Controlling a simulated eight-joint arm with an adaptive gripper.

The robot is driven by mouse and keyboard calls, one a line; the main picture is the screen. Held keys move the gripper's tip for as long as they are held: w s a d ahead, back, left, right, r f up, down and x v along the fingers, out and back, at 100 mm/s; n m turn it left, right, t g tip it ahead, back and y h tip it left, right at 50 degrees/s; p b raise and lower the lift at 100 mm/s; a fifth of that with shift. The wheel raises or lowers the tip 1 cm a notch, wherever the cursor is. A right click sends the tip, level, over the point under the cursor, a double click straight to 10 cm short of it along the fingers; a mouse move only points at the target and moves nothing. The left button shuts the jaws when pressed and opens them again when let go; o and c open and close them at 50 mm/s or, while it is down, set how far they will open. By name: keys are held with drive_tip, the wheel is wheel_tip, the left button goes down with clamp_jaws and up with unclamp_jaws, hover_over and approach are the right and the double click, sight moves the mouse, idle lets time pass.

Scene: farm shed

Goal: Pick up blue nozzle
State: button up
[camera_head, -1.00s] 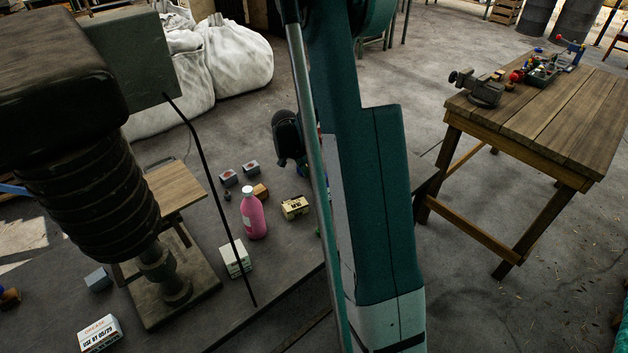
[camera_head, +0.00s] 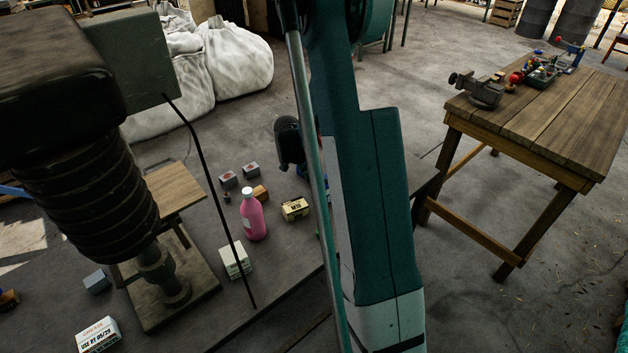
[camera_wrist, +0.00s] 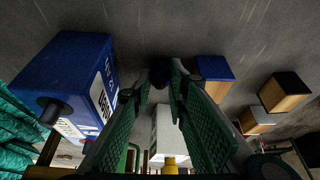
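I cannot make out a clearly blue nozzle. In the wrist view a small dark, rounded thing (camera_wrist: 160,72) lies at the tips of my gripper (camera_wrist: 160,88); its colour is lost in shadow, and I cannot tell whether it is the nozzle. The green-padded fingers are spread on either side with a gap between them. In the head view a small dark thing (camera_head: 227,197) stands by the grey boxes, too small to identify. The dark end of my arm hangs over the bench there, and its fingertips are hidden.
The wrist view shows a big blue container (camera_wrist: 65,72) at left, a blue-topped box (camera_wrist: 214,68) at right, and a white, yellow-capped container (camera_wrist: 165,135) between the fingers. A pink bottle (camera_head: 253,217) and a cream box (camera_head: 294,208) stand on the bench.

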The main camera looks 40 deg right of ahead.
idle(0.3)
drive_tip(key=shift+r+p, duration=1.25)
drive_tip(key=shift+r, duration=3.75)
